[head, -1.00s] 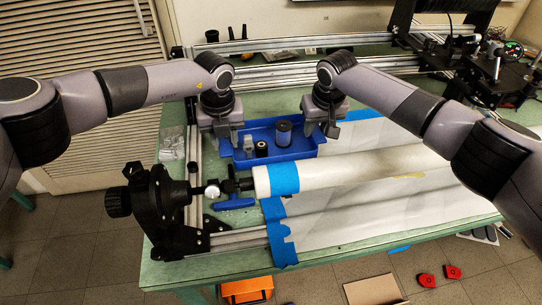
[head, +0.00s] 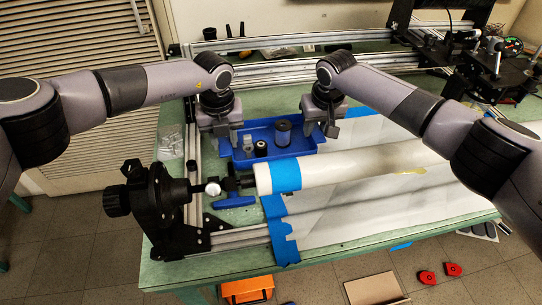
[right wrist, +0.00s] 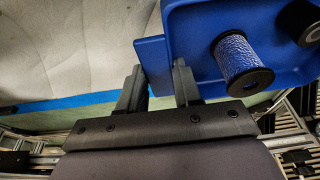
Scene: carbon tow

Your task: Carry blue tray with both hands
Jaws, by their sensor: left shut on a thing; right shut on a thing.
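The blue tray (head: 295,153) is in the upper middle of the head view, behind the white tube. It holds a blue spool (head: 283,132), a black spool (head: 261,149) and a small grey piece (head: 248,142). My left gripper (head: 227,139) is shut on the tray's left end. My right gripper (head: 319,132) is shut on its right end. In the right wrist view the fingers (right wrist: 157,78) straddle the tray's blue end tab, and the blue spool (right wrist: 240,62) stands inside. Whether the tray touches the table is hard to tell.
The white tube (head: 345,168) with blue tape lies across the green table in front of the tray, its left end at a black chuck (head: 150,198). Metal rails (head: 280,72) run behind. A blue T-shaped piece (head: 234,202) lies near the chuck. White sheeting (head: 360,205) covers the right side.

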